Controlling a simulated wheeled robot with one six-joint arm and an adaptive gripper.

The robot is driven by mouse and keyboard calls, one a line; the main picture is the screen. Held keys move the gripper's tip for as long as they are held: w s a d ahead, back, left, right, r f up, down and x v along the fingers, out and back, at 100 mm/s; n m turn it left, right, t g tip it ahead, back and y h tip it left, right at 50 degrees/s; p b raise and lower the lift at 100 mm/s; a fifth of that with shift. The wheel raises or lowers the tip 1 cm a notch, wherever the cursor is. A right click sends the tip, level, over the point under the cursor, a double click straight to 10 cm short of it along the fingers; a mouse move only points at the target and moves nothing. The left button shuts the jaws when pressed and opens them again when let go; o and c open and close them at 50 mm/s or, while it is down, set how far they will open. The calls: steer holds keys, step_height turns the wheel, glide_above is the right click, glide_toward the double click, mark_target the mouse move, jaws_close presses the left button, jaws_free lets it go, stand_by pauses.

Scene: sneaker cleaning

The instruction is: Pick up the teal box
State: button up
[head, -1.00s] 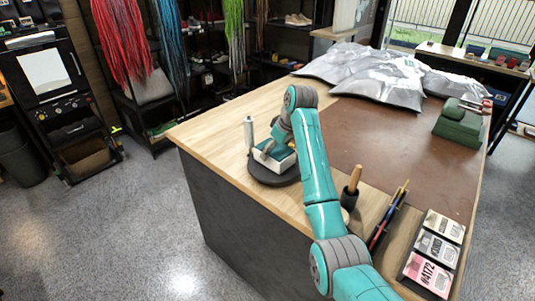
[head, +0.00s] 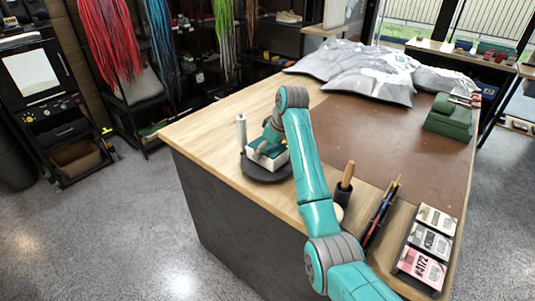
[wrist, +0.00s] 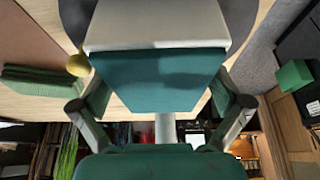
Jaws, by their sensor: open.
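The teal box (head: 268,160) shows white sides and a teal top in the head view, and it sits on a dark round stand (head: 262,176) near the table's left edge. In the wrist view its teal face (wrist: 160,78) with a pale band above fills the middle. My gripper (head: 270,140) is right at the box in the head view. In the wrist view my gripper (wrist: 160,100) is open, with one finger on each side of the teal face. Whether the fingers touch the box cannot be told.
A pale bottle (head: 241,131) stands close behind the stand. A dark cup with a wooden-handled tool (head: 345,185), pens (head: 383,212) and a tray of cards (head: 428,243) lie nearer on the table. Silver bags (head: 370,75) and a green stack (head: 449,118) are farther back.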

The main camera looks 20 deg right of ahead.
steer(key=c, duration=1.4)
